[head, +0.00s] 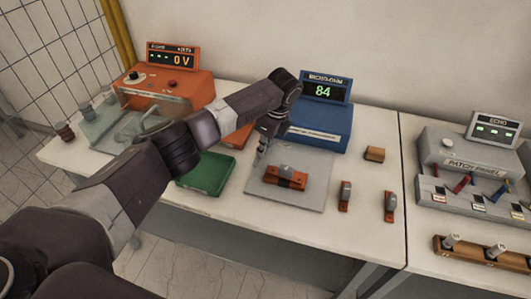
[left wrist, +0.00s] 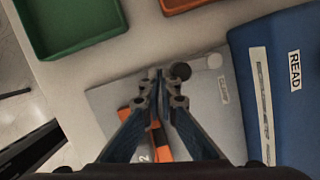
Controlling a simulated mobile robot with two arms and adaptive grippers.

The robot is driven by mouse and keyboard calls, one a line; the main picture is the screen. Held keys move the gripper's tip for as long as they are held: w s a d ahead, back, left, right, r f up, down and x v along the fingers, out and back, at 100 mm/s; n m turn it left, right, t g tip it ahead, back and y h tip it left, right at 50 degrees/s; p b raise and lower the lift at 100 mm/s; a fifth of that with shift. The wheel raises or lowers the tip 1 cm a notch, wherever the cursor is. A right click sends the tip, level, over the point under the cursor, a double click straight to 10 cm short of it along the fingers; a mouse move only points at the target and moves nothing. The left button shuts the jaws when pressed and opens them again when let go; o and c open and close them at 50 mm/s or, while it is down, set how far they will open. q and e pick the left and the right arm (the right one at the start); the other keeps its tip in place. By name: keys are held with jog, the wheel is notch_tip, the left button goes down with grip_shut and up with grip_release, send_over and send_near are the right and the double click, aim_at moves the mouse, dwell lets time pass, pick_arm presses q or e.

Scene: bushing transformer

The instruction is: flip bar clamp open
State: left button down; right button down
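An orange block with a grey metal bar across it, which looks like the bar clamp (head: 285,178), lies on the grey plate (head: 313,192) in the head view. In the left wrist view the orange clamp (left wrist: 160,142) is partly hidden behind my fingers. My left gripper (head: 261,152) points down over the back left part of the plate, behind and left of the clamp. In the left wrist view my left gripper (left wrist: 160,84) has its fingertips close together, with no held thing clear between them. My right gripper is not in view.
A blue meter (head: 320,125) reading 84 stands behind the plate. A green tray (head: 207,174) and an orange 0 V unit (head: 170,88) are to the left. Two small orange-and-grey pieces (head: 345,196) (head: 390,206) stand to the right. A patch panel (head: 470,165) is at far right.

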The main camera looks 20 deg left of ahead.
pick_arm(q)
jog(key=shift+s+f, duration=0.1)
jog(key=shift+a+f, duration=0.1)
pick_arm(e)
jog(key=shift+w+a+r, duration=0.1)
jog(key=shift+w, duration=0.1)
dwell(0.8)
pick_arm(q)
jog(key=shift+s, duration=0.1)
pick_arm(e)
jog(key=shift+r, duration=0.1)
